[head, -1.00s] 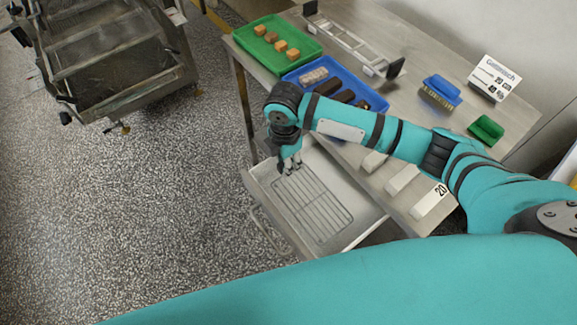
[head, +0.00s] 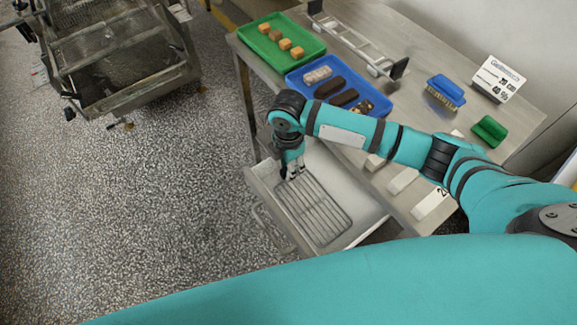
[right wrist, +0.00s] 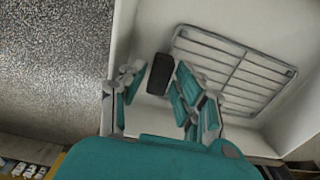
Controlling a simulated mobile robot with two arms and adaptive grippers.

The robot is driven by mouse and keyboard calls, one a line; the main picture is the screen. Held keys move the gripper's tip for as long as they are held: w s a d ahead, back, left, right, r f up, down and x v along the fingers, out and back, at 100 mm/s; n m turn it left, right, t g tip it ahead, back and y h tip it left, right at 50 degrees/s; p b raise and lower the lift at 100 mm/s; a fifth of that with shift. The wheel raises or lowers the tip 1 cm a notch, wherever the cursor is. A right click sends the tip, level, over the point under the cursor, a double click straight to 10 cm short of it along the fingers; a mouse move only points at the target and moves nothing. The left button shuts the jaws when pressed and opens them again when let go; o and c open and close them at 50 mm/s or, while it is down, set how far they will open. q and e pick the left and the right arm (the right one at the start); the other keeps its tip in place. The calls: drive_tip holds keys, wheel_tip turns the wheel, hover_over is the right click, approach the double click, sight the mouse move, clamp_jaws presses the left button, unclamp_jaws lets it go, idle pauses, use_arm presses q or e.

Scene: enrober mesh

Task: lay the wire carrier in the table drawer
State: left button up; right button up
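The wire carrier (head: 322,212), a flat grey wire rack, lies in the pulled-out table drawer (head: 352,196). In the right wrist view the carrier (right wrist: 236,72) appears flat on the pale floor of the drawer (right wrist: 148,40). My right gripper (head: 291,172) points down at the far-left end of the carrier, inside the drawer outline. In the right wrist view its fingers (right wrist: 155,100) are spread, with no carrier wire visible between them; one finger overlaps the carrier's corner. Whether it touches the carrier is unclear. My left gripper is out of view.
The steel table holds a green tray (head: 262,42) of caramel-coloured pieces, a blue tray (head: 297,78) of bars, a metal rail frame (head: 345,40), a blue brush (head: 446,88), a green brush (head: 489,130) and a sign (head: 497,77). A mesh machine (head: 125,85) stands at upper left. Speckled floor is clear.

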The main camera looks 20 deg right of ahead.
wheel_tip(320, 180, up, 11)
idle(0.3)
